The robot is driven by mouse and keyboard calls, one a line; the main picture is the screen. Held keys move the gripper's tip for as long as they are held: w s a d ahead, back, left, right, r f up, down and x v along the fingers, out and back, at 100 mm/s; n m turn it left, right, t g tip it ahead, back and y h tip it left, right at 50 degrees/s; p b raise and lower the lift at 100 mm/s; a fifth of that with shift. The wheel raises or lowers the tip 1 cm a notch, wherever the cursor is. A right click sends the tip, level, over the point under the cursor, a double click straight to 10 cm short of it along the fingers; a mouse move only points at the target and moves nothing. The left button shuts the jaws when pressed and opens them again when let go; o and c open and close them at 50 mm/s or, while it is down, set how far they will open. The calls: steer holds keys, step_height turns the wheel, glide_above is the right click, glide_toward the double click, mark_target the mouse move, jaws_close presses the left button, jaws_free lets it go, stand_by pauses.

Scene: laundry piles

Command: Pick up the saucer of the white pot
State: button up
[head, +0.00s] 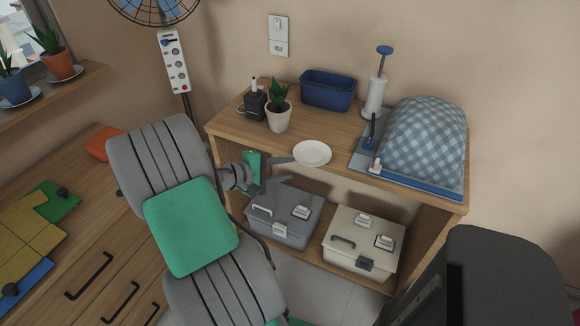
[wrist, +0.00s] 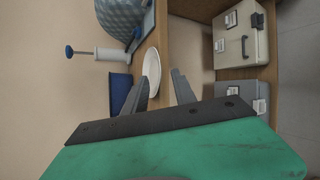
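The white pot (head: 278,116) holds a spiky green plant and stands on the wooden shelf top. The white saucer (head: 312,153) lies flat and empty to the right of the pot, at the shelf's front edge; I cannot tell whether its rim overhangs. It also shows in the wrist view (wrist: 151,68), just beyond the fingers. My gripper (head: 287,170) is open and empty, in front of the shelf edge and left of the saucer, not visibly touching it. Its two spread fingers show in the wrist view (wrist: 160,92). The pot cannot be made out in the wrist view.
The shelf top (head: 235,122) also carries a dark bottle (head: 254,104), a blue bin (head: 328,90), a pump dispenser (head: 376,95) and a checkered cloth mound (head: 425,140). Grey (head: 284,215) and cream (head: 363,240) toolboxes stand below. Two other potted plants stand on saucers at left.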

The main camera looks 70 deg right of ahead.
mark_target(310, 165)
steer(key=x, duration=0.8)
steer(key=shift+s+r, duration=0.15)
steer(key=shift+s, duration=0.3)
steer(key=shift+c, duration=0.4)
jaws_close()
stand_by(0.5)
